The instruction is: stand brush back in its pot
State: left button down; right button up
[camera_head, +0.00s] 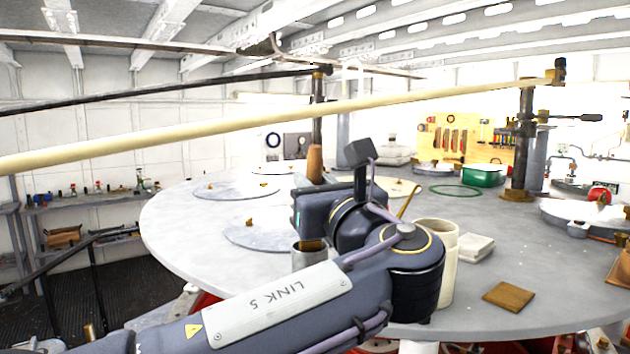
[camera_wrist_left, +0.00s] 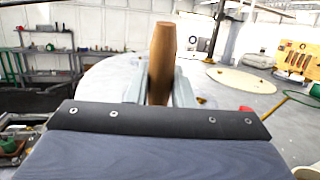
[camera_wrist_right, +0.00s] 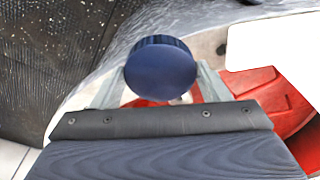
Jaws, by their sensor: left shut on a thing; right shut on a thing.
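My left gripper (camera_wrist_left: 160,92) is shut on an upright wooden handle (camera_wrist_left: 162,50), which looks like the brush's. In the head view the handle top (camera_head: 314,160) rises above my wrist; its middle is hidden there. Below it stands a grey metal pot (camera_head: 308,262) with something brown in its mouth, apparently the brush's lower end; how deep it reaches I cannot tell. My right gripper (camera_wrist_right: 163,100), not made out in the head view, is shut on a dark blue round thing (camera_wrist_right: 161,66), seen face on.
A cream pot (camera_head: 438,270) stands right of my left wrist, near a thin wooden stick (camera_head: 407,203). A folded cloth (camera_head: 475,247) and a brown square (camera_head: 508,296) lie farther right on the round grey table (camera_head: 180,217). A long pale pole (camera_head: 300,115) crosses above.

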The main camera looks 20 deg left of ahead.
pick_arm(q)
jog(key=shift+w+a+f+b, duration=0.15)
jog(key=shift+f+b, duration=0.35)
jog(key=shift+f, duration=0.3)
jog(key=shift+w+f+b, duration=0.1)
jog(key=shift+f+b, duration=0.35)
jog(key=shift+f, duration=0.3)
jog(key=shift+w+a+f+b, duration=0.15)
jog(key=shift+f+b, duration=0.35)
jog(key=shift+f, duration=0.3)
jog(key=c, duration=1.2)
grip_release()
jog(key=shift+d+f, duration=0.1)
jog(key=shift+b+v, duration=1.25)
jog(key=shift+v, duration=4.75)
